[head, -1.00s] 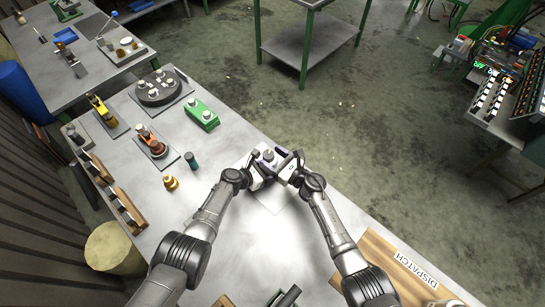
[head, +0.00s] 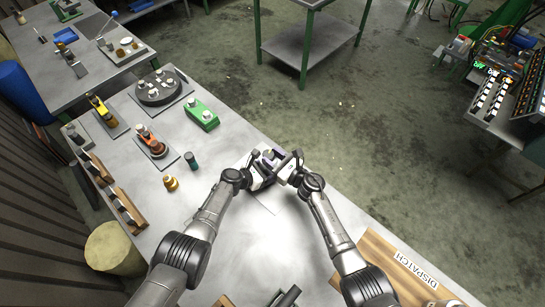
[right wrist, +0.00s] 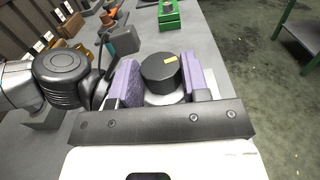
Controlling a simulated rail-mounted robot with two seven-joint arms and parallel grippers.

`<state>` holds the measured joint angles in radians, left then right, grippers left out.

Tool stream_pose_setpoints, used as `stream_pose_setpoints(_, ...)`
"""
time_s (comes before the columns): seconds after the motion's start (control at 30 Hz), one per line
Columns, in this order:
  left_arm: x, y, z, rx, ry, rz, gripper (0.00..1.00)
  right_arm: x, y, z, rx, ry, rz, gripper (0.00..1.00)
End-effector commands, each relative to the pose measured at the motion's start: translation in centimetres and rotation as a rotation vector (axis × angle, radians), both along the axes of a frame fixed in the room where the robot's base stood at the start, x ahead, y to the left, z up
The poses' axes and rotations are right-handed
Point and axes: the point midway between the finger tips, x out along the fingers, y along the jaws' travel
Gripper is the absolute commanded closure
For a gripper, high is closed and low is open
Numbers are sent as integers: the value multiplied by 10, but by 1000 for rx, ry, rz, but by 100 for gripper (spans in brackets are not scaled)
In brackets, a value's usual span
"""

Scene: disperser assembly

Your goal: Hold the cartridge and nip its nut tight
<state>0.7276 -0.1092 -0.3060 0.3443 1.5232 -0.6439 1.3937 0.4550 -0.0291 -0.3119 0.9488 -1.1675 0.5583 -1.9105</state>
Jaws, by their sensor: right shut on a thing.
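A black round nut (right wrist: 158,72) with a yellow mark sits on a paler cylindrical cartridge (right wrist: 165,99) in the right wrist view. My right gripper (right wrist: 161,62) is shut on the nut, with one purple-padded finger on each side. In the head view the right gripper (head: 280,160) meets my left gripper (head: 259,172) over the bench, around the upright cartridge (head: 267,154). The left gripper is at the cartridge's left side. Its fingertips are hidden, so its hold cannot be made out.
The grey bench (head: 240,230) is mostly clear in front of the grippers. A green fixture (head: 203,115), a teal cylinder (head: 192,161) and a brass part (head: 171,184) stand to the left. A wooden DISPATCH board (head: 385,262) lies at lower right.

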Motion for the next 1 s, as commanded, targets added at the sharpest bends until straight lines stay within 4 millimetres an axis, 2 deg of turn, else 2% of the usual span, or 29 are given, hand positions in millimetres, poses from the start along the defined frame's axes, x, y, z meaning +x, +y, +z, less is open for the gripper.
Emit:
stream_pose_setpoints(0.23,0,0,0,0,-1,0,71,-2,2,0,1,-1,-110,81)
stream_pose_setpoints(0.53,0,0,0,1,-1,0,71,-2,2,0,1,-1,-117,81)
stream_pose_setpoints(0.57,0,0,0,1,-1,0,71,-2,2,0,1,-1,-117,55)
stream_pose_setpoints(0.6,0,0,0,1,-1,0,71,-2,2,0,1,-1,-117,51)
stream_pose_setpoints(0.8,0,0,0,0,-1,0,71,-2,2,0,0,0,-117,32)
stream_pose_setpoints(1.0,0,0,0,0,-1,0,71,-2,2,0,0,0,-117,32)
